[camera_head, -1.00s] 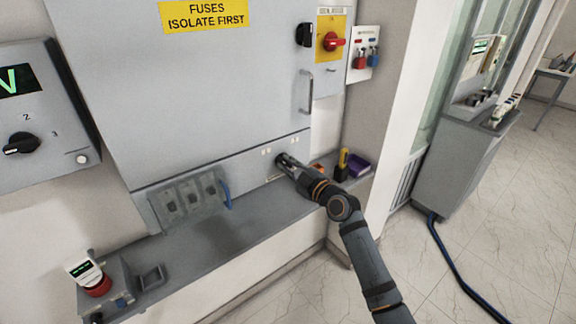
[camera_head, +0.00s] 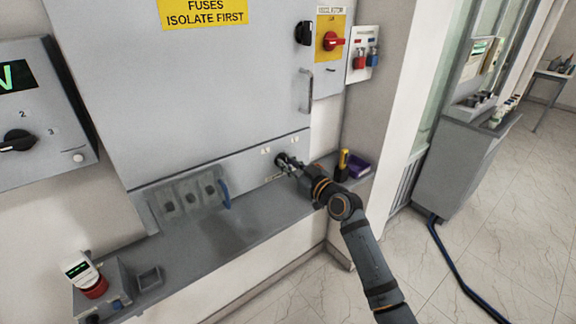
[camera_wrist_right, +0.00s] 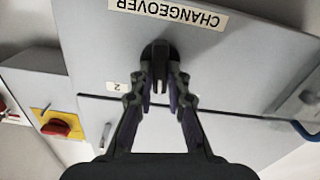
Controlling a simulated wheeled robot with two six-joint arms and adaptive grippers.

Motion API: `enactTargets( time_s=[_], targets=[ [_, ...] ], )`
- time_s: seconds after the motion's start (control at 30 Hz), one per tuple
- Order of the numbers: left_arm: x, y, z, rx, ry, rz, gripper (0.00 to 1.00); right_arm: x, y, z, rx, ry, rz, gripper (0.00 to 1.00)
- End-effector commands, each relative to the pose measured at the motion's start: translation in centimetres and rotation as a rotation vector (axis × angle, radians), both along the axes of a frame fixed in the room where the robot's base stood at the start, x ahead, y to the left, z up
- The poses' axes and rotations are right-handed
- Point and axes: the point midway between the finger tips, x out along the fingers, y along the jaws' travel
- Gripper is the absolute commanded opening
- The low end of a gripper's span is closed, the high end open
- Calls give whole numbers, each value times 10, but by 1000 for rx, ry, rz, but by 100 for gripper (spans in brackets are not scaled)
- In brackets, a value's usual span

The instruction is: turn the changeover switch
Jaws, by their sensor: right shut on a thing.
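The changeover switch is a round black knob (camera_wrist_right: 160,50) on the grey panel. It shows in the right wrist view just below the upside-down CHANGEOVER label (camera_wrist_right: 168,14). A small label "2" (camera_wrist_right: 117,87) sits beside it. My right gripper (camera_wrist_right: 160,88) is shut on the switch's handle, with a finger on each side. The handle lies roughly upright in that picture. In the head view my right gripper (camera_head: 284,162) is at the lower panel and hides most of the switch. My left gripper is not in view.
A shelf (camera_head: 225,235) runs below the panel, with a clear-covered block (camera_head: 188,200), a yellow-and-black tool (camera_head: 342,163) and a purple box (camera_head: 358,166) on it. A red isolator switch (camera_head: 333,41) and a door handle (camera_head: 305,90) are above.

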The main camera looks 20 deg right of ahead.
Motion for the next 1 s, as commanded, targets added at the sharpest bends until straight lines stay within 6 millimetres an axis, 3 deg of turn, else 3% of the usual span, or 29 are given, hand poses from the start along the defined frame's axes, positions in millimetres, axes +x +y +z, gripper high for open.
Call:
enactTargets(
  time_s=[0.6, 1.0],
  targets=[
    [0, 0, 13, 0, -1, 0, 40, 1, -4, 0, 542, 200, -1, 0],
    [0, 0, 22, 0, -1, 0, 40, 2, -5, -1, 803, 293, -1, 0]
  ],
)
